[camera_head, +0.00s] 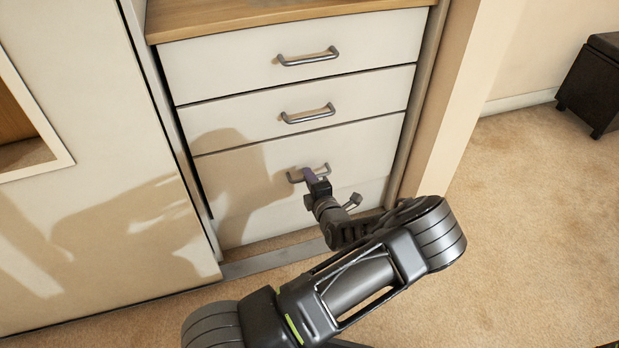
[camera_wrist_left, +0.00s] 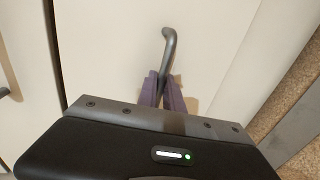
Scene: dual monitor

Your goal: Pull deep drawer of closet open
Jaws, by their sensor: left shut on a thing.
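The closet's deep drawer (camera_head: 270,205) is the tall white bottom front in the head view, below two shallower drawers. Its front looks about flush with the closet frame. It has a grey metal bar handle (camera_head: 295,179), which also shows in the left wrist view (camera_wrist_left: 168,45). My left gripper (camera_head: 311,173) is at this handle. In the left wrist view its purple fingertips (camera_wrist_left: 163,88) are closed around the bar, with one end of the handle sticking out beyond them. My right gripper is not in view.
Two upper drawers with handles (camera_head: 308,57) (camera_head: 308,115) sit under a wooden top (camera_head: 260,14). A white sliding panel (camera_head: 90,140) stands at left, a wall edge (camera_head: 450,100) at right. Carpet (camera_head: 530,230) is free at right, with a dark stool (camera_head: 597,85) farther back.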

